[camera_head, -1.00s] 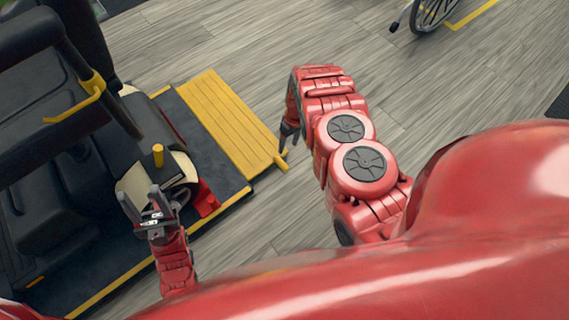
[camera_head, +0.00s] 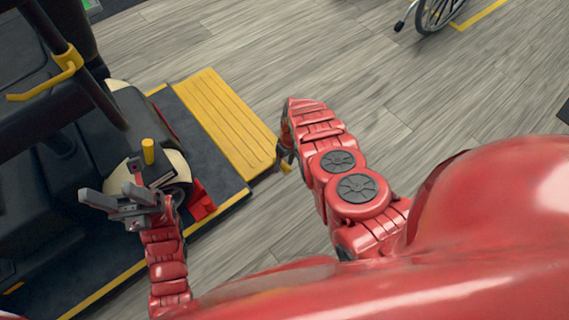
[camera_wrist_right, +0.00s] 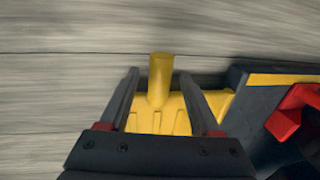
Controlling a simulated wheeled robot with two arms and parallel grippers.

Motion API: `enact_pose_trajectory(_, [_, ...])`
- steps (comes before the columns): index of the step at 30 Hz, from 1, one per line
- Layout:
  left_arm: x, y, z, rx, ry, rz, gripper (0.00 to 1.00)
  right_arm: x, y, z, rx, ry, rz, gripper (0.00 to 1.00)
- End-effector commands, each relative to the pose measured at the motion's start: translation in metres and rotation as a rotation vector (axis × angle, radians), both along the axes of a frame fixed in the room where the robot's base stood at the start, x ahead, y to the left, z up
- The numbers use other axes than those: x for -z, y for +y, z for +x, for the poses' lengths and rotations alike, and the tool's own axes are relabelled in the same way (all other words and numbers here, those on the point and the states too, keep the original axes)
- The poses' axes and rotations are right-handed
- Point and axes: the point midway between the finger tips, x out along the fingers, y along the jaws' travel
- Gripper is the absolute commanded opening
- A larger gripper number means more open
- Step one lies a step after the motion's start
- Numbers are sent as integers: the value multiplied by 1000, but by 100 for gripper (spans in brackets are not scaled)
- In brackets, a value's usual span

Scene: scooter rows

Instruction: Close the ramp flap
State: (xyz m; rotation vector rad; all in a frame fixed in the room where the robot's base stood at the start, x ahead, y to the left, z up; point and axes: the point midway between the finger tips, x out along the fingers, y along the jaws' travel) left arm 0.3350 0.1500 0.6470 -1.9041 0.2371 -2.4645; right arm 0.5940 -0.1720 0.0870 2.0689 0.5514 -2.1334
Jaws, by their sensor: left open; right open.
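The yellow ribbed ramp flap (camera_head: 226,122) lies folded out flat on the floor beside the dark platform. A yellow peg (camera_wrist_right: 160,80) sticks out at its near right corner. My right gripper (camera_head: 285,158) is open at that corner. In the right wrist view its two fingers (camera_wrist_right: 160,100) stand on either side of the peg, with gaps visible; the arm hides part of this from the head camera. My left gripper (camera_head: 106,196) is open and empty over the dark platform, its fingers pointing left.
The dark platform (camera_head: 205,125) has yellow edging, a red block (camera_head: 200,203) and a yellow post (camera_head: 148,151). A black seat and yellow-handled frame (camera_head: 62,65) stand at left. A wheelchair wheel (camera_head: 436,12) is at the top right. The wooden floor between is clear.

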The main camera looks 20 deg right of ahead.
Motion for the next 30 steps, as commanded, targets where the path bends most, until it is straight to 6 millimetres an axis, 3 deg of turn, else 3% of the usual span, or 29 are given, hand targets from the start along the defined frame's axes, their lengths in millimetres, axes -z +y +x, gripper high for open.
enact_pose_trajectory(5, [0, 0, 0, 0, 0, 0, 50, 0, 0, 0, 0, 0, 0, 64])
enact_pose_trajectory(16, [0, 0, 0, -1, 1, 1, 50, 0, 0, 0, 0, 0, 0, 0])
enact_pose_trajectory(30, [0, 0, 0, -1, 1, 1, 50, 0, 0, 0, 0, 0, 0, 0])
